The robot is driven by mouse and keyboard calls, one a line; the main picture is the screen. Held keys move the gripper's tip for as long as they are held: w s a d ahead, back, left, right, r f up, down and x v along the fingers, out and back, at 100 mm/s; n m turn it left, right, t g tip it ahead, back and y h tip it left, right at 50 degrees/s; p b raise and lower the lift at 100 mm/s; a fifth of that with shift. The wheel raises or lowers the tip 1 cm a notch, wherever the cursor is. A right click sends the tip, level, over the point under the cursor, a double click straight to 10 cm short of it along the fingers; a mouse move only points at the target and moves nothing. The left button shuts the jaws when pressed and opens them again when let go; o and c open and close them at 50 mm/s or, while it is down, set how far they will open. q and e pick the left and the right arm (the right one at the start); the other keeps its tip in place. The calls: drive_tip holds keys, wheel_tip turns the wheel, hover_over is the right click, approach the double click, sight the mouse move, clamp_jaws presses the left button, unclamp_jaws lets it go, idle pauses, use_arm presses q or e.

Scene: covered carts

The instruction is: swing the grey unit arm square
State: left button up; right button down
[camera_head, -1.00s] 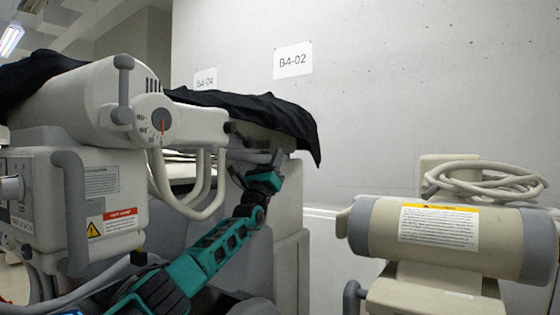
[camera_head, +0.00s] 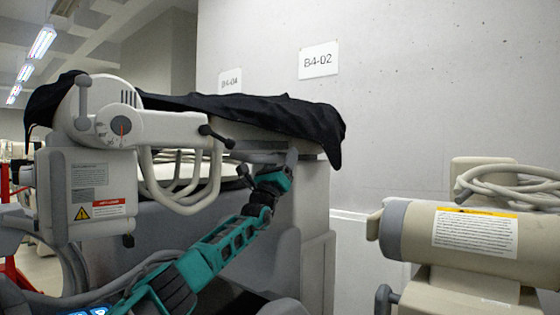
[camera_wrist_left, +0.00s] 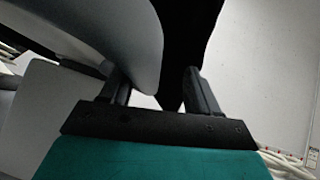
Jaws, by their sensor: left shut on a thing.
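The grey unit (camera_head: 88,185) stands at the left in the head view. Its pale arm (camera_head: 170,127) reaches right from a round joint with a dial and red needle (camera_head: 121,127). A dark lever (camera_head: 216,137) sticks out near the arm's far end, and a black cover (camera_head: 250,108) lies behind and over it. My right gripper is out of view.
A beige cylindrical unit (camera_head: 420,234) with a coiled cable (camera_head: 510,186) stands at the right. A concrete wall (camera_head: 430,90) with signs closes off the back. Red framing (camera_head: 12,275) shows at the far left.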

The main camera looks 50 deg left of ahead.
use_arm(q)
drive_tip(key=shift+w+d+f+m+h, duration=0.15)
drive_tip(key=shift+w+d+h, duration=0.05)
drive_tip(key=shift+d, duration=0.15)
drive_tip(key=shift+w+d+f+m+h, duration=0.1)
drive_tip(key=shift+w+d+m+h, duration=0.1)
drive_tip(key=shift+d, duration=0.15)
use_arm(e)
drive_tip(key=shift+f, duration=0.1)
use_arm(q)
drive_tip(key=a+b+v, duration=0.1)
drive_tip(key=b+v, duration=0.3)
drive_tip(key=v, duration=0.8)
drive_tip(key=shift+s+f, duration=0.25)
drive_tip(key=shift+s, duration=0.25)
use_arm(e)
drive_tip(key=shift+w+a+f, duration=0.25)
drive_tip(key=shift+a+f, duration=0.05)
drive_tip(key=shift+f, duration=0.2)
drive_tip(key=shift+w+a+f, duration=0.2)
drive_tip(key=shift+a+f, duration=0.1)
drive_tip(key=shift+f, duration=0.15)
use_arm(q)
drive_tip(key=shift+d+y, duration=0.15)
drive_tip(key=shift+y, duration=0.25)
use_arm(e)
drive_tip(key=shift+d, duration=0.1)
